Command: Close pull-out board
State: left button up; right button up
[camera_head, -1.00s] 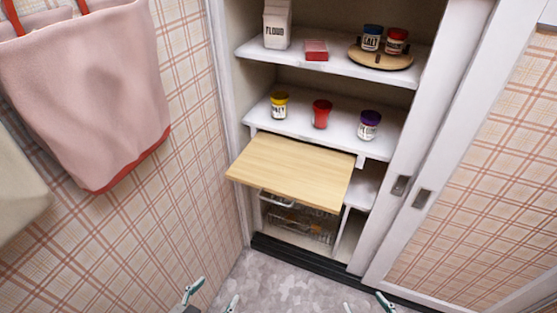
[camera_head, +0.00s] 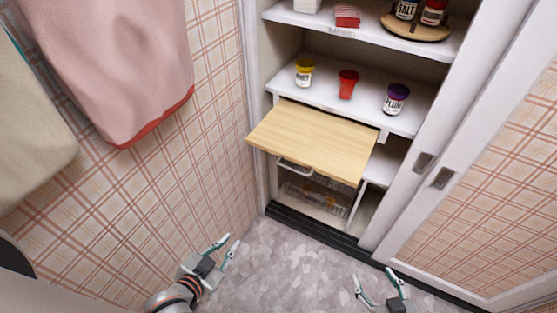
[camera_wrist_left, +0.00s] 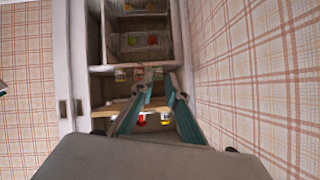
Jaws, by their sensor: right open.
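The pull-out board (camera_head: 312,142) is a light wooden panel. It sticks out well past the front of the white cupboard, below the shelf with the jars. Part of it shows behind my fingers in the left wrist view (camera_wrist_left: 116,106). My left gripper (camera_head: 229,244) is open and empty, in front of the cupboard and nearer to me than the board, apart from it. My right gripper (camera_head: 372,277) is open and empty at the lower right, also clear of the board.
A yellow-lidded jar (camera_head: 304,73), a red cup (camera_head: 347,84) and a purple-lidded jar (camera_head: 396,98) stand on the shelf above the board. A wire basket (camera_head: 315,198) sits below it. Sliding doors (camera_head: 440,178) are at right, aprons (camera_head: 115,65) at left. The floor ahead is clear.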

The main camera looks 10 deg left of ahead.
pick_arm(q)
jog(key=w+r+m+t+b, duration=0.1)
jog(key=w+m, duration=0.1)
jog(key=w, duration=0.1)
jog(key=w+a+r+m+t+b, duration=0.1)
jog(key=w+r+m, duration=0.1)
jog(key=w, duration=0.1)
jog(key=w+r+m+t+b, duration=0.1)
jog(key=w+m, duration=0.2)
jog(key=shift+a+r+t, duration=0.4)
grip_shut()
jog(key=m+t+h+b, duration=0.2)
jog(key=m+h, duration=0.1)
jog(key=m, duration=0.6)
send_near(267, 150)
jog(key=x, duration=0.7)
jog(key=shift+d, duration=0.15)
pick_arm(e)
notch_tip(267, 150, down, 6)
jog(key=s, duration=0.1)
jog(key=shift+f, duration=0.2)
jog(key=shift+d+r, duration=0.15)
